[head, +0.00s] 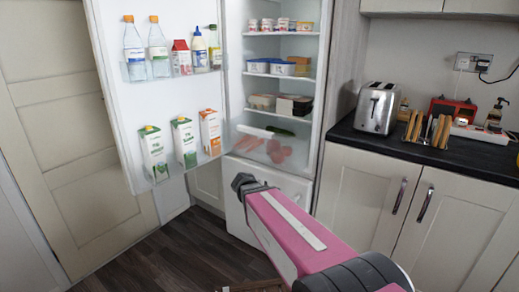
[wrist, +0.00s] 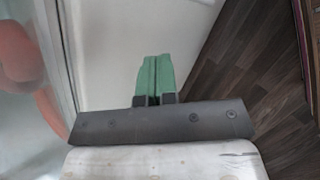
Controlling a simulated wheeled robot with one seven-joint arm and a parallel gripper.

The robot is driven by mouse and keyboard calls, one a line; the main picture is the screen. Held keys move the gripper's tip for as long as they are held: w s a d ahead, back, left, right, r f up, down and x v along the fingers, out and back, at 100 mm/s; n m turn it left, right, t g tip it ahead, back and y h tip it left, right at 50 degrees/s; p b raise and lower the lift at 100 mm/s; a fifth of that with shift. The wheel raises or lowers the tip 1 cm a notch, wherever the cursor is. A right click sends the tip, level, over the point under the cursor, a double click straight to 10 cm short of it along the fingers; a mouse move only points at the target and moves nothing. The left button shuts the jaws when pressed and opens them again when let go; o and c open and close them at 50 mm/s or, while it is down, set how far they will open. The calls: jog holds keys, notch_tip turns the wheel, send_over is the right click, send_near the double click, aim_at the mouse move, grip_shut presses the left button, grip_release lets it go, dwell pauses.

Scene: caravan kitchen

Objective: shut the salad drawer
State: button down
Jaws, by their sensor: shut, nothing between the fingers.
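The salad drawer (head: 256,150) is a clear, frosted bin at the bottom of the open fridge, with reddish items and something green showing in or above it. Its front appears to stand forward of the shelves, but how far out it is I cannot tell exactly. In the wrist view its clear wall (wrist: 62,45) fills the left edge, with orange-red contents behind it. My gripper (head: 242,182) is just below and in front of the drawer in the head view. Its green fingers (wrist: 155,78) are shut and empty, in front of a white surface; contact is not clear.
The fridge door (head: 115,100) stands wide open at left, with bottles and cartons in its racks. The white lower door (head: 235,215) is below the drawer. A counter (head: 440,150) with a toaster (head: 376,108) is at right. Dark floor (head: 160,250) is clear at lower left.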

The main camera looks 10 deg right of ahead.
jog(key=w+a+r+n+t+h, duration=0.3)
jog(key=w+a+r+n+t, duration=0.25)
jog(key=r+n, duration=0.3)
jog(key=n+t+h, duration=0.1)
jog(key=n+t, duration=0.2)
jog(key=n, duration=0.2)
send_near(262, 146)
jog(key=x, duration=0.7)
jog(key=shift+d+r, duration=0.1)
jog(key=shift+d, duration=0.2)
jog(key=shift+w, duration=0.1)
